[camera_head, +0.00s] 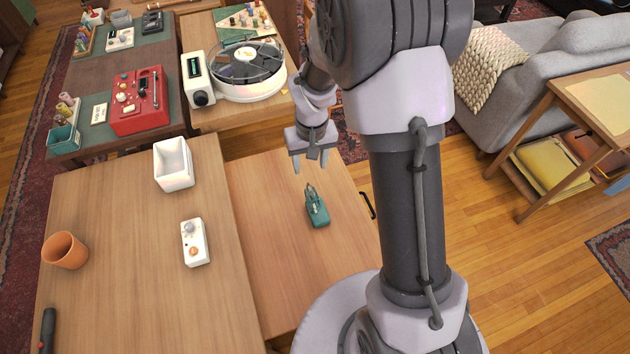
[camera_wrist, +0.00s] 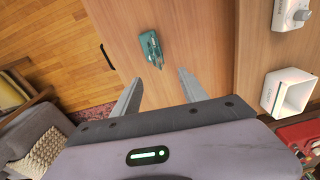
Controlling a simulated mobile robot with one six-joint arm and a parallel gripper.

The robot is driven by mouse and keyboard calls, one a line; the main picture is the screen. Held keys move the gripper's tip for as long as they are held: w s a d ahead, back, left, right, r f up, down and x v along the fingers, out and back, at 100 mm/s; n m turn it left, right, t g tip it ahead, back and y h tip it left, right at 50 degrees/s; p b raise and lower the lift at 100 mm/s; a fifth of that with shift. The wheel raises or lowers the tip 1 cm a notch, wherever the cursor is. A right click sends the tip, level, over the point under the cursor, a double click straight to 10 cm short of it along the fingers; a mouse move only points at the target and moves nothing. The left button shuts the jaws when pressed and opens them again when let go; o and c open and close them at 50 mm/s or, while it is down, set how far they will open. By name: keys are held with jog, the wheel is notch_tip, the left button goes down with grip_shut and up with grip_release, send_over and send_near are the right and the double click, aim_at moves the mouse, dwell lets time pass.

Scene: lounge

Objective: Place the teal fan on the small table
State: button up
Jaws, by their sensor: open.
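A small teal device (camera_head: 317,207), which I take for the teal fan, rests on a wooden surface (camera_head: 265,270) with a black handle at its right edge. The device also shows in the wrist view (camera_wrist: 152,48), just beyond my fingertips. My gripper (camera_head: 311,162) points down and is open, with nothing between its fingers. In the wrist view my gripper (camera_wrist: 158,80) has its fingers spread, apart from the device. I cannot tell which piece of furniture is the small table; a wooden side table (camera_head: 560,92) stands at the right.
The left wooden tabletop (camera_head: 110,280) holds a white bin (camera_head: 173,165), a white device with knobs (camera_head: 194,242) and an orange cup (camera_head: 65,250). A turntable (camera_head: 247,70) and a red device (camera_head: 140,100) stand behind. A grey sofa (camera_head: 555,60) is at right. Open floor lies right of my arm.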

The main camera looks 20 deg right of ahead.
jog(key=s+a+r+m+t, duration=0.15)
jog(key=s+r, duration=0.35)
jog(key=r, duration=0.5)
jog(key=s+a+r+m+t, duration=0.1)
jog(key=s+r+t, duration=0.1)
jog(key=s+r, duration=0.6)
jog(key=s+a+r+m+t+y, duration=0.1)
jog(key=s+a+r, duration=0.1)
jog(key=s+r, duration=0.4)
jog(key=s, duration=0.2)
jog(key=shift+s+a+y, duration=0.4)
jog(key=shift+r+t, duration=0.1)
jog(key=shift+t, duration=0.15)
